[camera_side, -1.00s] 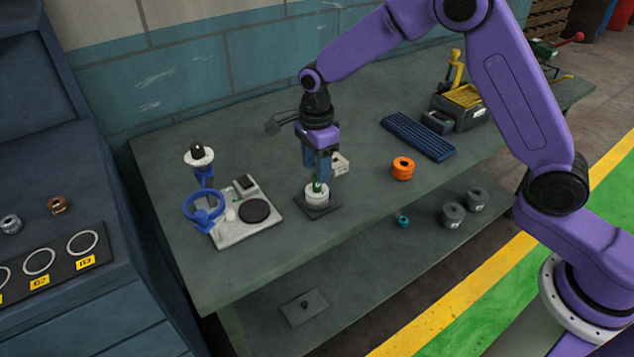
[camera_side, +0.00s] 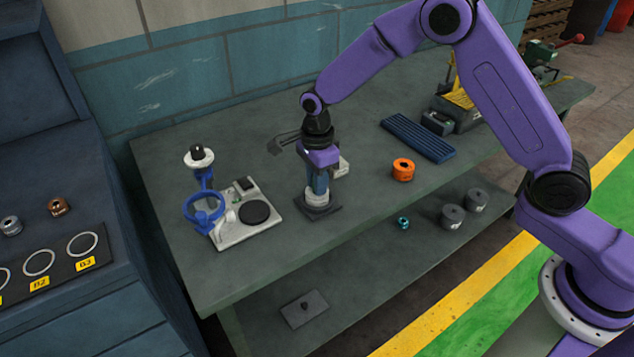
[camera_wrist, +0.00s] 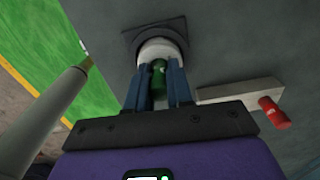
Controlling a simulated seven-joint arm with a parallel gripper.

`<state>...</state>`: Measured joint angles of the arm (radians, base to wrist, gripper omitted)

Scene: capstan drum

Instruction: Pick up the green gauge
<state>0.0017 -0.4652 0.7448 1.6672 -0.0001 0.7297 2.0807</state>
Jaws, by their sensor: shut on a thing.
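The green gauge (camera_wrist: 158,80) shows in the wrist view as a green cylinder between my two fingers. Its lower end is at a white round holder (camera_wrist: 158,50) on a dark square base. In the side view the white holder (camera_side: 316,196) stands on its dark base (camera_side: 318,209) on the bench, and the gauge is hidden by my fingers. My gripper (camera_wrist: 158,72) is shut on the gauge, pointing down directly above the holder. It also shows in the side view (camera_side: 317,185).
A white block (camera_wrist: 240,93) with a red end lies close beside the holder. An orange drum (camera_side: 403,169) is to the right. A white and blue stand with a black disc (camera_side: 255,211) is to the left. A blue ribbed tray (camera_side: 418,137) lies further back right.

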